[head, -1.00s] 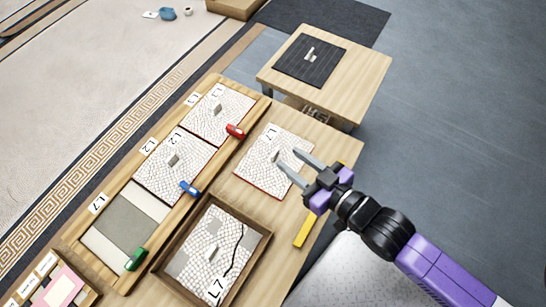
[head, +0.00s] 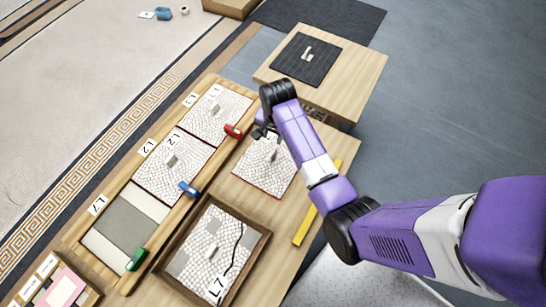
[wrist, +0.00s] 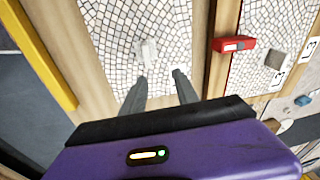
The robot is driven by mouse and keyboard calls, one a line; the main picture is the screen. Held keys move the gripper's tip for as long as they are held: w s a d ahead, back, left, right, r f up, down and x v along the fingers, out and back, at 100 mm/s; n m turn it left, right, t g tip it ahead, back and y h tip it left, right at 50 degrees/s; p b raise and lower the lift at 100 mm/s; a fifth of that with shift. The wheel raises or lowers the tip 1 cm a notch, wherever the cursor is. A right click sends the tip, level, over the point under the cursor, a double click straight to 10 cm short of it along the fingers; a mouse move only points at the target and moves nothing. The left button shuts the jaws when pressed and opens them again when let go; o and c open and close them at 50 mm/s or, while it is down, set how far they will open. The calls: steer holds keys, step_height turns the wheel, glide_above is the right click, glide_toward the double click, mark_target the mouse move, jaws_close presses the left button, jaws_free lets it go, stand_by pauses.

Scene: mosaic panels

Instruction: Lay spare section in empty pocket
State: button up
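A loose mosaic section (head: 258,178) of white tiles lies on the table right of the rack; it also fills the middle of the wrist view (wrist: 115,25). Its small pale grip block (wrist: 148,52) stands upright on it. My gripper (wrist: 159,76) is open over this section, its two fingertips apart and just short of the block, with nothing between them. In the head view my arm hides the section's upper part and most of the fingers. The rack's L7 pocket (head: 126,228) shows a bare grey bed with paler strips, and a green clamp (head: 136,259) at its lower corner.
A wooden tray (head: 178,281) holds a cracked L7 panel (head: 205,252). The rack's other pockets hold panels, with blue (head: 189,189) and red (head: 233,131) clamps beside them. A yellow bar (head: 303,227) lies right of the loose section. A side table (head: 352,75) carries a black mat.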

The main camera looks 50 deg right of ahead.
mark_target(273, 152)
steer(key=shift+s+a+f+m+g+y, duration=0.2)
steer(key=shift+s+a+m+g+y, duration=0.25)
steer(key=shift+s+a+g, duration=0.35)
step_height(273, 152, down, 8)
steer(key=shift+r+b, duration=0.1)
steer(key=shift+b, duration=0.5)
steer(key=shift+c, duration=0.3)
jaws_close()
steer(key=shift+w, duration=0.1)
